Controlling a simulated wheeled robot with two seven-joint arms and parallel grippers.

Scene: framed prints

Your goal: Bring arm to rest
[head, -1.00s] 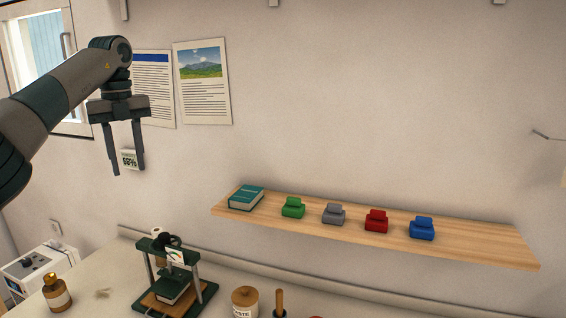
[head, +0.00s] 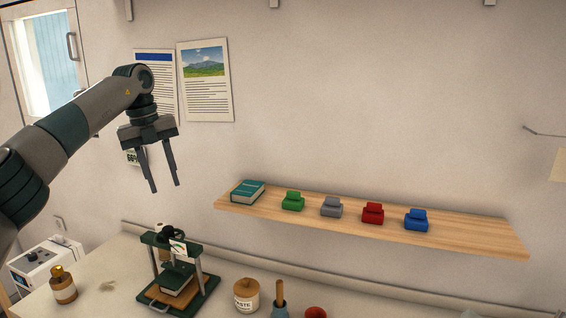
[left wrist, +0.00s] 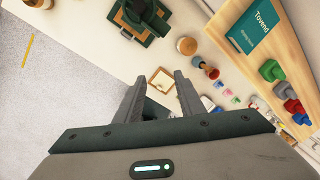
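My left gripper (head: 163,187) hangs in the air at the upper left, in front of the wall and above the bench. Its two fingers point down and are apart, with nothing between them. In the left wrist view its fingers (left wrist: 160,95) are also spread and empty, with the bench far below. My right gripper is in neither view.
A wooden shelf (head: 480,233) holds a teal book (head: 248,192) and green, grey, red and blue blocks. Below, the bench (head: 105,270) carries a dark green press (head: 205,287), a brown bottle (head: 63,287) and a paste jar (head: 246,294). Printed sheets (head: 206,80) hang behind the arm.

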